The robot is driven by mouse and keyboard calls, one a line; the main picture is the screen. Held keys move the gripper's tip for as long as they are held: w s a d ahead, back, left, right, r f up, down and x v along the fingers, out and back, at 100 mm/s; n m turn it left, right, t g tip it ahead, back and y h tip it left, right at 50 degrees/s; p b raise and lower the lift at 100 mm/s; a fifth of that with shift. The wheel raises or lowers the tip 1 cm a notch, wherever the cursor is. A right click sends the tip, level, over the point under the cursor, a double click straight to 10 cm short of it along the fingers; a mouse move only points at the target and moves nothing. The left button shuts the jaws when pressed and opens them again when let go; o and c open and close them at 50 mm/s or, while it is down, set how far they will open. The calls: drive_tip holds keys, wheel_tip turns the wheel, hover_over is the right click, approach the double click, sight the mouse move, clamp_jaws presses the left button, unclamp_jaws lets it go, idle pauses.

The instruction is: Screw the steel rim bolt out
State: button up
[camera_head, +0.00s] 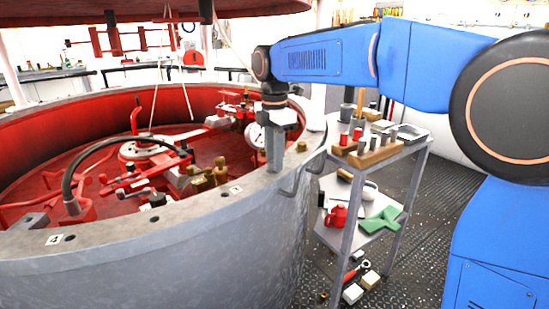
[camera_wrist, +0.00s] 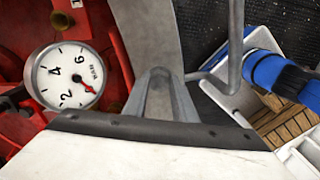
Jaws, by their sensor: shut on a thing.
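My gripper (camera_head: 274,168) points down at the grey metal rim (camera_head: 200,208) of the large round vessel, on its right side. The fingers are closed together at the rim's top, and the steel rim bolt between them is hidden by the fingers in both views. In the wrist view the two grey fingers (camera_wrist: 158,74) converge over the rim (camera_wrist: 150,35). A brass-coloured bolt head (camera_head: 301,146) stands on the rim just right of my gripper.
A dial gauge (camera_head: 256,137) and red pipework lie inside the vessel, close left of my gripper. Open holes (camera_head: 155,219) and number labels (camera_head: 54,240) mark the rim. A grey handle (camera_wrist: 234,55) and a loaded shelf trolley (camera_head: 385,157) stand to the right.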

drive_tip(key=n, duration=0.7)
drive_tip(key=shift+a+f, duration=0.1)
drive_tip(key=n, duration=0.7)
idle(0.4)
drive_tip(key=o, duration=1)
drive_tip(key=shift+o, duration=0.2)
wheel_tip(320, 180, up, 12)
